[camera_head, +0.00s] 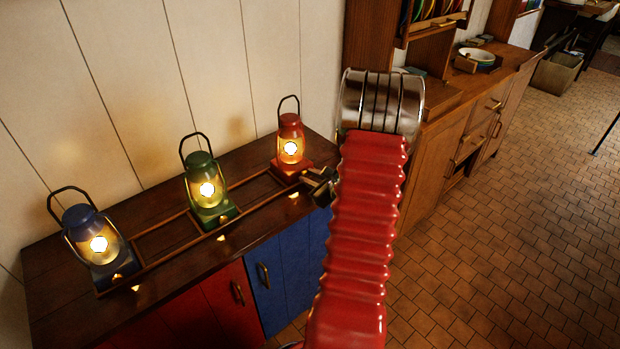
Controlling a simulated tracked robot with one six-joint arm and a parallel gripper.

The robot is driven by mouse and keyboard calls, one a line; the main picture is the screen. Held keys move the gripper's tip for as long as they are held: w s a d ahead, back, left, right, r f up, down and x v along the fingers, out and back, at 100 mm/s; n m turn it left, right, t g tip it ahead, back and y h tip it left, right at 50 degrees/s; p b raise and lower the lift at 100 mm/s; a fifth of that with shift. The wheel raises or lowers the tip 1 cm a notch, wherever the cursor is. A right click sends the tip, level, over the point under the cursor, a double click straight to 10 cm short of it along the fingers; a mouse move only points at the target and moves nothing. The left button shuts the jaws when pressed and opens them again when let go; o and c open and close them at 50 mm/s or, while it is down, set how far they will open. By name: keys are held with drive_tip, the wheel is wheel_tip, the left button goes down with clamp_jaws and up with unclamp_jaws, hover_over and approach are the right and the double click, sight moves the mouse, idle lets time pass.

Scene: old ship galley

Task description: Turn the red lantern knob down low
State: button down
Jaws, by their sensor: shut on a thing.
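The red lantern (291,146) stands at the right end of a row of three on the dark wooden counter, and it is lit. My gripper (308,181) is at the front right of its red base. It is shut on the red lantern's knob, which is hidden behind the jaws. My red ribbed arm covers the area right of and below the lantern. A green lantern (206,189) stands in the middle and a blue lantern (95,244) at the left. Both are lit, each with a small bright knob low at the front.
A thin wooden rail (163,258) frames the lantern bases on the counter (60,313). Red doors (205,308) and blue doors (290,272) are below. A wooden cabinet (452,165) stands at the right. The tiled floor (510,240) is open there.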

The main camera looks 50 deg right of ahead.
drive_tip(key=shift+w+a+n+h, duration=0.1)
drive_tip(key=shift+a+n+h, duration=0.1)
drive_tip(key=shift+n+h, duration=0.95)
drive_tip(key=shift+f+n, duration=0.1)
drive_tip(key=shift+n, duration=0.15)
drive_tip(key=c, duration=1.5)
unclamp_jaws()
drive_tip(key=shift+c, duration=0.2)
drive_tip(key=v, duration=1.4)
drive_tip(key=shift+d, duration=0.2)
drive_tip(key=shift+f, duration=0.1)
